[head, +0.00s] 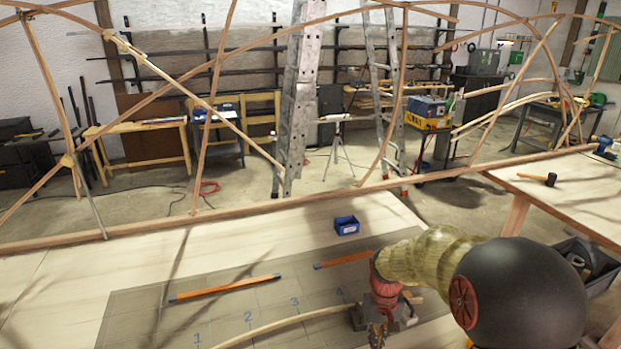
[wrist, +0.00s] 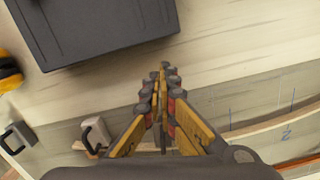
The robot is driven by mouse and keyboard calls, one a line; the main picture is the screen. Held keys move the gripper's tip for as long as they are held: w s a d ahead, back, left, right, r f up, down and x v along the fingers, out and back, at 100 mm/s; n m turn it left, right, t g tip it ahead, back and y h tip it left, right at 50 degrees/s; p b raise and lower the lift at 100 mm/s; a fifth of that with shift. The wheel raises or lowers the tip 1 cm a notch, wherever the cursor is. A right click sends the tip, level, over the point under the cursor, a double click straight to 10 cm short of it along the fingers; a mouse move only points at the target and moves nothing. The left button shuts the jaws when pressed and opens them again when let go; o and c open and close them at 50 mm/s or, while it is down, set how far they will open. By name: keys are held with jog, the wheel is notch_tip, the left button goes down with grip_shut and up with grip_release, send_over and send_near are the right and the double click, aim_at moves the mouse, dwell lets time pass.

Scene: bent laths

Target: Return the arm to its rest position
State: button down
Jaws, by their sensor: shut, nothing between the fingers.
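My gripper (wrist: 164,78) is shut and empty in the wrist view, its fingertips together above the pale table top. In the head view my arm comes in from the lower right, and my gripper (head: 377,335) is low in the picture, partly cut off by the bottom edge. A bent lath (head: 290,322) lies across the grey mat (head: 135,312) just left of my gripper. The lath also shows in the wrist view (wrist: 262,126), right of my fingers and apart from them.
A dark box (wrist: 95,28) is close beyond my fingertips in the wrist view. Grey clamps (wrist: 96,133) are at its lower left. Orange bars (head: 225,288) and a blue bin (head: 346,226) lie on the table. A wooden lath frame (head: 130,235) spans the far edge.

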jog(key=s+r+m+t+b, duration=0.1)
jog(key=s+r+t+b, duration=0.3)
jog(key=s+r, duration=1.5)
jog(key=shift+s+d+r+t, duration=0.4)
jog(key=shift+s+t, duration=0.9)
jog(key=shift+s, duration=1)
